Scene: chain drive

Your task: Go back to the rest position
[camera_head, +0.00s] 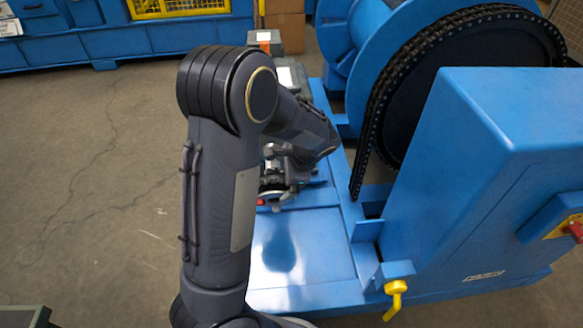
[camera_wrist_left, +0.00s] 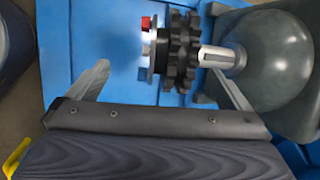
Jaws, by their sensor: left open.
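My left arm reaches in from the bottom of the head view, and its gripper (camera_head: 283,180) is low over the blue base (camera_head: 300,250), partly hidden by my forearm. In the left wrist view the gripper (camera_wrist_left: 165,75) is open, its fingers wide apart. A dark toothed sprocket (camera_wrist_left: 180,52) on a bright shaft (camera_wrist_left: 215,57) of a grey motor (camera_wrist_left: 275,60) shows between the fingers; I cannot tell the depth between them. In the head view a dark chain (camera_head: 380,95) runs around a big black wheel (camera_head: 440,95), its end hanging down in front. My right gripper is out of view.
A blue housing (camera_head: 500,150) with a yellow lever (camera_head: 395,295) and a red knob (camera_head: 574,231) stands at the right. A grey box (camera_head: 292,80) and cardboard boxes (camera_head: 284,27) are at the back. Open concrete floor (camera_head: 90,170) lies on the left.

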